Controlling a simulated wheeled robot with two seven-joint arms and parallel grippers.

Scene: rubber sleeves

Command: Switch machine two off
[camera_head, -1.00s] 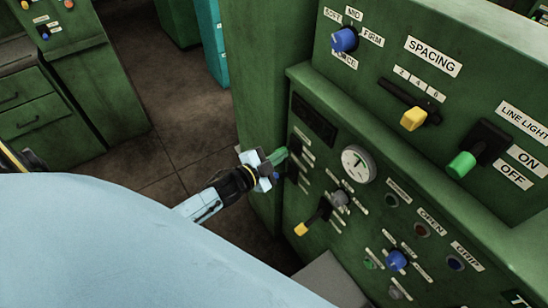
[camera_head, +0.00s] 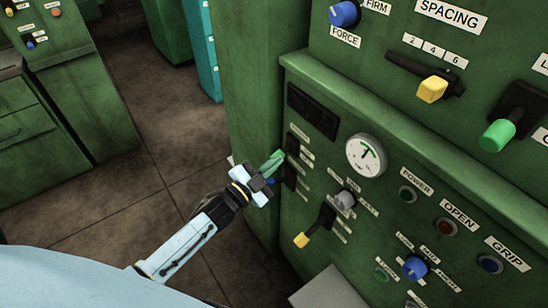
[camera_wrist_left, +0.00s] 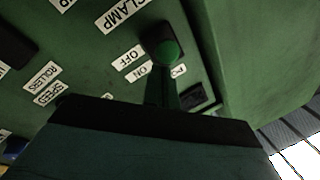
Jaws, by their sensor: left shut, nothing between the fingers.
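The green machine's control panel (camera_head: 330,225) fills the right of the head view. I cannot tell which machine number it bears. A green-handled lever (camera_head: 272,161) stands at the panel's left edge. My left gripper (camera_head: 262,187) is shut and empty just below and in front of this lever; I cannot tell whether they touch. In the left wrist view a green round knob (camera_wrist_left: 168,50) sits beside CLAMP, OFF and ON labels. A small dark switch (camera_wrist_left: 195,94) lies near a partly hidden label starting "PO". My right gripper is not in view.
A yellow-tipped lever (camera_head: 302,240), a gauge (camera_head: 366,155) and a blue knob (camera_head: 414,267) are on the same panel. Above are a yellow spacing lever (camera_head: 432,89) and another green lever (camera_head: 498,135). Open floor (camera_head: 150,120) lies left of the machine.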

